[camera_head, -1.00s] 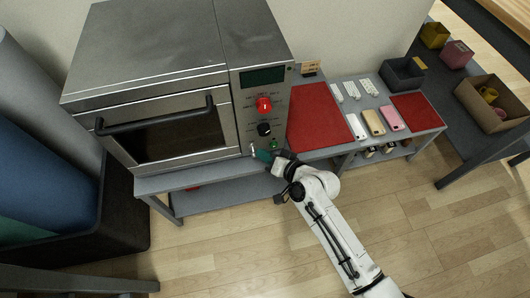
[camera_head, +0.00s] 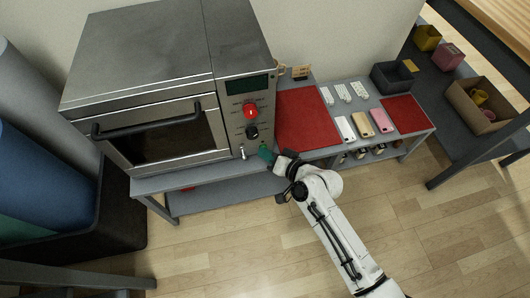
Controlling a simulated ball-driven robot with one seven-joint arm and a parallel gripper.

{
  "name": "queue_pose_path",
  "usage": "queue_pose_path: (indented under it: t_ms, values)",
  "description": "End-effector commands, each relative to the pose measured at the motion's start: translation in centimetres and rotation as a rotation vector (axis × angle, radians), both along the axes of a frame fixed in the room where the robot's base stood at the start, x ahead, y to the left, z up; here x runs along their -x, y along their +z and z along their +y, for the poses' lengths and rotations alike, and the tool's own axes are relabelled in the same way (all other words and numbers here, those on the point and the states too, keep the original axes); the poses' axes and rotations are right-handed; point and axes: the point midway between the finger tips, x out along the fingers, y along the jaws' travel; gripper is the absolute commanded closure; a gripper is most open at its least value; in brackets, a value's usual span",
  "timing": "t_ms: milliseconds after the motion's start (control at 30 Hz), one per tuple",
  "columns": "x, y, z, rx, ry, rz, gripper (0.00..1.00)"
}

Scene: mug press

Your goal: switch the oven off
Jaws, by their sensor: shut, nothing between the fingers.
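The grey steel oven (camera_head: 165,85) stands on a bench at the upper left, its door closed. Its right-hand control panel carries a dark display (camera_head: 246,86), a red knob (camera_head: 250,112), a black knob (camera_head: 252,132) and, at the bottom, a small metal toggle switch (camera_head: 242,153). A small green light or button (camera_head: 264,144) is beside the switch. My gripper (camera_head: 264,153), with teal fingers, is shut and empty just right of the switch, with a small gap in the picture. Whether the switch is up or down is too small to tell.
A red mat (camera_head: 306,117), phones (camera_head: 380,121) and white strips (camera_head: 342,92) lie on the bench right of the oven. A dark bin (camera_head: 392,76) stands behind. A cardboard box (camera_head: 485,103) is on the far-right table. The wooden floor in front is clear.

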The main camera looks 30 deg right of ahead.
Motion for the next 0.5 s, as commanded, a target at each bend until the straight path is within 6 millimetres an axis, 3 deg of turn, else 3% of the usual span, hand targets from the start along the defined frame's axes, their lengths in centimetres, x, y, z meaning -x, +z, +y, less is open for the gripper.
queue_pose_path:
  t_ms: [300,500]
  values:
    - [5.3,1.2,-1.2,0.0,0.001,0.002,1.0]
    - [7.6,1.8,-1.7,0.001,0.002,0.001,1.0]
